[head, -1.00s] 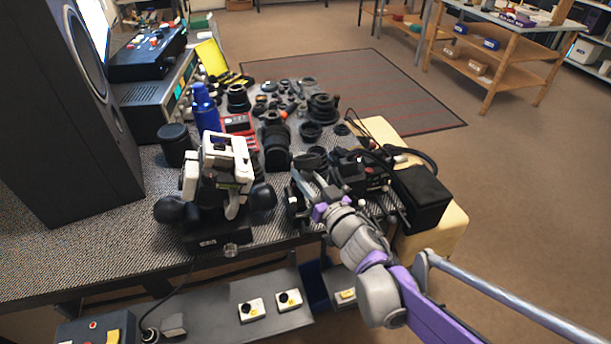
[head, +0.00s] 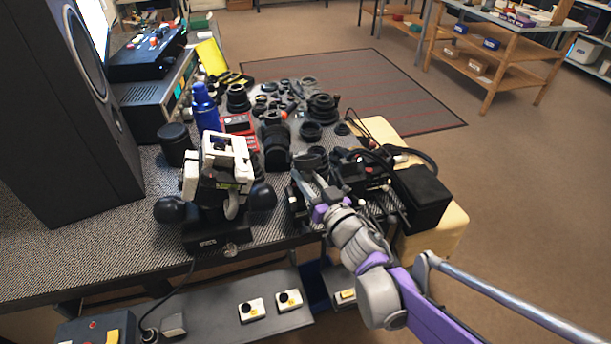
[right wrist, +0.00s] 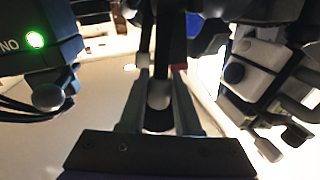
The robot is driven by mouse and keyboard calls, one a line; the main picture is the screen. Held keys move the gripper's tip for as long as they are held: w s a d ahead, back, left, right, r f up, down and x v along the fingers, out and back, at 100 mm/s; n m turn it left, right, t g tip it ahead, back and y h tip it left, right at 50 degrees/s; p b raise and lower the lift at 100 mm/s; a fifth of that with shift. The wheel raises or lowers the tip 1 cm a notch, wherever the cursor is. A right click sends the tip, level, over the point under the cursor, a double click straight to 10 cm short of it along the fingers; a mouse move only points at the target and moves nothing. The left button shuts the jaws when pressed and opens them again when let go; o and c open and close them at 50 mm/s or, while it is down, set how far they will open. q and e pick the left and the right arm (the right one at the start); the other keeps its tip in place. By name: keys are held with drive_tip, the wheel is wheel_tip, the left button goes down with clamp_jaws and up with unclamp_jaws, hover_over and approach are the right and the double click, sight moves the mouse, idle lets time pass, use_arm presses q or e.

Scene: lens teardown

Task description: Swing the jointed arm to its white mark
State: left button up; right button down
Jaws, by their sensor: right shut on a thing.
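My right gripper (head: 306,188) reaches in from the lower right, over the front right of the bench, among dark equipment. In the right wrist view its fingers (right wrist: 160,108) are shut on a slim dark bar with a pale rounded end (right wrist: 159,94). This bar looks like part of the jointed arm; its joints and far end are hidden by the gripper and clutter. I cannot make out the white mark for certain. A small white patch (right wrist: 130,67) shows left of the bar. My left gripper is not in view.
A white and black device with round black knobs (head: 263,197) stands left of the gripper. A black box (head: 420,195) is close on the right. Lens parts (head: 276,145) crowd the bench behind. A green-lit unit (right wrist: 35,40) is near the fingers. A tall speaker (head: 60,120) stands far left.

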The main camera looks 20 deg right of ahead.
drive_tip(key=shift+s+f+n+t+y+b, duration=0.2)
drive_tip(key=shift+s+t+b, duration=0.15)
drive_tip(key=shift+t, duration=0.15)
drive_tip(key=shift+s+f+n+t+y+b, duration=0.1)
drive_tip(key=shift+s+t+y+b, duration=0.1)
drive_tip(key=shift+s+t+b, duration=0.25)
drive_tip(key=s+t+b, duration=0.1)
drive_tip(key=b, duration=0.1)
drive_tip(key=s+n+t+y+b, duration=0.1)
drive_tip(key=t, duration=0.1)
drive_tip(key=shift+s+f+b, duration=0.15)
drive_tip(key=shift+f+b, duration=0.25)
drive_tip(key=c, duration=0.6)
unclamp_jaws()
drive_tip(key=shift+s, duration=0.1)
drive_tip(key=v, duration=1)
drive_tip(key=shift+s+d+f, duration=0.15)
drive_tip(key=shift+s+f, duration=0.05)
drive_tip(key=shift+f, duration=0.15)
